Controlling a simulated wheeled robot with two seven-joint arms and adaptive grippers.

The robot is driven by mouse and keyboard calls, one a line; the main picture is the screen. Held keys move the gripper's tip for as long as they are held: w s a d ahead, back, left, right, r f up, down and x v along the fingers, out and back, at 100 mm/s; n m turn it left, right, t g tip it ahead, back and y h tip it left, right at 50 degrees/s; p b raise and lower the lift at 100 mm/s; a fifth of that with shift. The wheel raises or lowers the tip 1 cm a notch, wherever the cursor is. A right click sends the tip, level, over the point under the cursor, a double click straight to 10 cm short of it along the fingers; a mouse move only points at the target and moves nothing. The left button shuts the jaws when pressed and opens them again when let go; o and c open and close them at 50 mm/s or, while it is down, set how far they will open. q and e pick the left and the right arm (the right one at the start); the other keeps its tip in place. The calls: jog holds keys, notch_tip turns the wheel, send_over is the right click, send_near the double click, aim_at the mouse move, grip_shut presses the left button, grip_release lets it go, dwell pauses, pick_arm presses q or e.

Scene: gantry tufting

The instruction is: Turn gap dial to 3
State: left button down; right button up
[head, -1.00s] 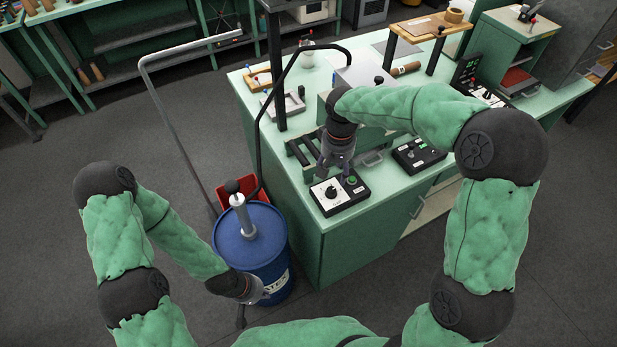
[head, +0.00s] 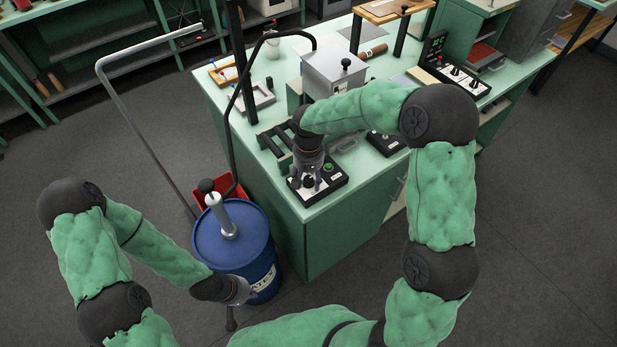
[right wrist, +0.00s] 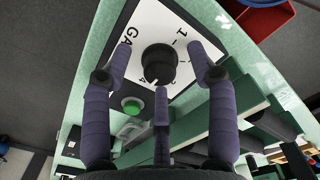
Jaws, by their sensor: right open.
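The gap dial (right wrist: 160,63) is a round black knob on a white plate with "GA", "1" and "4" readable in the right wrist view. Its pointer setting is hard to read. It sits on a small black control box (head: 335,184) at the near corner of the green bench. My right gripper (right wrist: 160,72) is open, pointing down over the dial, with its fingers spread around the knob; I cannot tell whether any touches it. In the head view the gripper hides most of the dial. My left gripper (head: 231,316) hangs beside the blue drum, its fingers unclear.
A green button (right wrist: 132,105) sits close to the dial. The blue drum (head: 210,248) with a pump and a red bin (head: 233,187) stand left of the bench (head: 300,245). A second control box (head: 384,144) and a metal housing (head: 325,75) stand behind the dial's box.

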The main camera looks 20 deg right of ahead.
jog(key=shift+c, duration=0.3)
jog(key=c, duration=1.1)
jog(key=shift+n, duration=0.3)
jog(key=n+p, duration=0.3)
jog(key=n, duration=0.2)
jog(key=n+p, duration=0.3)
jog(key=n, duration=0.3)
jog(key=shift+n, duration=0.3)
